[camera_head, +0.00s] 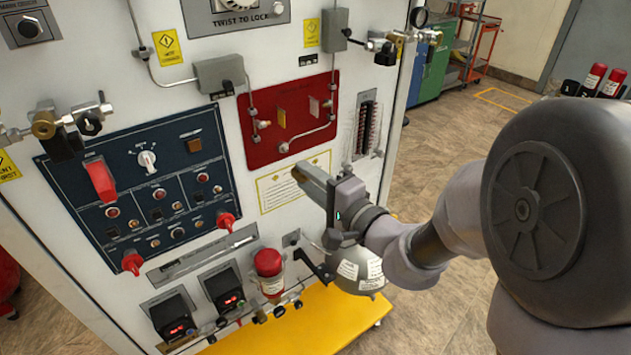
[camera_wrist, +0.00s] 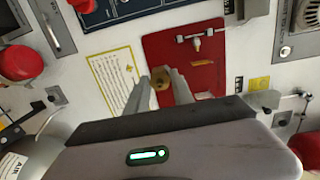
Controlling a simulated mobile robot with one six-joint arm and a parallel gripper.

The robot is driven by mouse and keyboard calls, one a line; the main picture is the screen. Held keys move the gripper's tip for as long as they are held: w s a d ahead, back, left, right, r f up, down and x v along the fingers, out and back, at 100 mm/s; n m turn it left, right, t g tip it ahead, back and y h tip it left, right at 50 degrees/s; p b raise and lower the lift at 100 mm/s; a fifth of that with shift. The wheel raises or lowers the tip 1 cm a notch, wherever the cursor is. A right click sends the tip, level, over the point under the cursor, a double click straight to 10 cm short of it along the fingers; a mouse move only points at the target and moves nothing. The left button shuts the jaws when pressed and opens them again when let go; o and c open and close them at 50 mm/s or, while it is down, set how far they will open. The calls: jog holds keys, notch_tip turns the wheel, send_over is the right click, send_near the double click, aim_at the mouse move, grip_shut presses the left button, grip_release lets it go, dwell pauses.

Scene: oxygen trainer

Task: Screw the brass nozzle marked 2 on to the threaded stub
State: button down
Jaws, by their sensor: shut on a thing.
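My gripper (camera_wrist: 158,88) is shut on a small brass piece, which I take for the nozzle (camera_wrist: 160,78), held between its fingertips. No number can be read on it. In the head view my gripper (camera_head: 301,174) is in front of the white cabinet, just below the red panel (camera_head: 259,150), and points towards the cabinet. The nozzle cannot be made out there. In the wrist view it shows in front of the red panel's edge. A small tan fitting (camera_wrist: 196,44) shows on that panel; I cannot tell whether it is the threaded stub.
The white cabinet carries a blue control panel (camera_head: 130,222), pipes and valves. A red-capped fitting (camera_head: 268,263) and a rounded grey vessel (camera_head: 357,270) are below my gripper. A yellow platform (camera_head: 318,318) is at the cabinet's foot. Open floor lies to the right.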

aim_at(287, 151)
jog(key=shift+w+d+r+m+t+h, duration=0.15)
jog(key=shift+w+d+m+t+h, duration=0.2)
jog(key=shift+d+t, duration=0.3)
jog(key=shift+x, duration=2.9)
jog(key=shift+x, duration=0.85)
jog(key=shift+r+m+p, duration=0.1)
jog(key=shift+m+p, duration=0.55)
jog(key=shift+m, duration=0.6)
jog(key=shift+f+m, duration=0.2)
jog(key=shift+m, duration=0.4)
jog(key=shift+r+m+p, duration=0.15)
jog(key=shift+m+p, duration=0.8)
jog(key=shift+m, duration=0.75)
